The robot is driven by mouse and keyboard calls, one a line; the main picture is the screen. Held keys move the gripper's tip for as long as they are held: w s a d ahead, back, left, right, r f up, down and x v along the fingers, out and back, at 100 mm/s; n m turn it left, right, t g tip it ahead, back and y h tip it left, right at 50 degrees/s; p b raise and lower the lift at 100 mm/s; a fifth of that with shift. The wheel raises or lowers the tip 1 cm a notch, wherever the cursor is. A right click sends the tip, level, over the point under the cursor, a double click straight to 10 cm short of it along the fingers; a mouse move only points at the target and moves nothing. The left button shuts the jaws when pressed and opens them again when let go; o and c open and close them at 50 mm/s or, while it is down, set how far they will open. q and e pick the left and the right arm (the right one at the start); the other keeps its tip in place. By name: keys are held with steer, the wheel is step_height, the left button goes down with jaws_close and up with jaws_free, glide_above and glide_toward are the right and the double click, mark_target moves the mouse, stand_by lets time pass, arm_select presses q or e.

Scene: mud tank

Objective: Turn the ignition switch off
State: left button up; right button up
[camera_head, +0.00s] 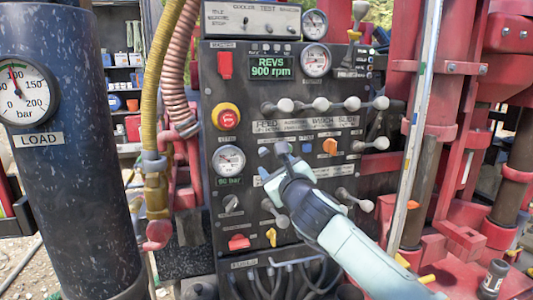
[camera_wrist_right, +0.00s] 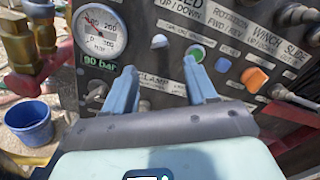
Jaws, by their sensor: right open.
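The dark control panel (camera_head: 255,85) stands ahead of me. I cannot read a label that marks the ignition switch. A grey rotary knob (camera_head: 232,202) sits below the small pressure gauge, left of my right gripper; it also shows in the right wrist view (camera_wrist_right: 97,93). A yellow switch (camera_head: 270,236) and a red switch (camera_head: 238,242) sit lower on the panel. My right gripper (camera_head: 274,163) is open and empty in front of the panel, hiding part of it. My left gripper is out of view.
An orange knob (camera_head: 330,146) and several round-knobbed levers (camera_head: 321,104) project from the panel. A red emergency button (camera_head: 227,117) is at its left. Yellow and pink hoses (camera_head: 170,75) hang left, beside a dark cylinder (camera_head: 72,190). Red machinery (camera_head: 465,120) crowds the right.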

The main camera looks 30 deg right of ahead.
mark_target(266, 155)
steer(key=p+x, duration=0.2)
steer(key=x, duration=0.5)
steer(key=shift+w+r, duration=0.1)
steer(key=shift+w, duration=0.15)
steer(key=shift+w+d, duration=0.1)
steer(key=shift+w, duration=0.3)
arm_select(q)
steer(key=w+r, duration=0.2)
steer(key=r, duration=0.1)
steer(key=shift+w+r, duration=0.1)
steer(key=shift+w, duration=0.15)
arm_select(e)
steer(key=shift+s, duration=0.1)
steer(key=shift+c, duration=0.6)
steer(key=c, duration=0.9)
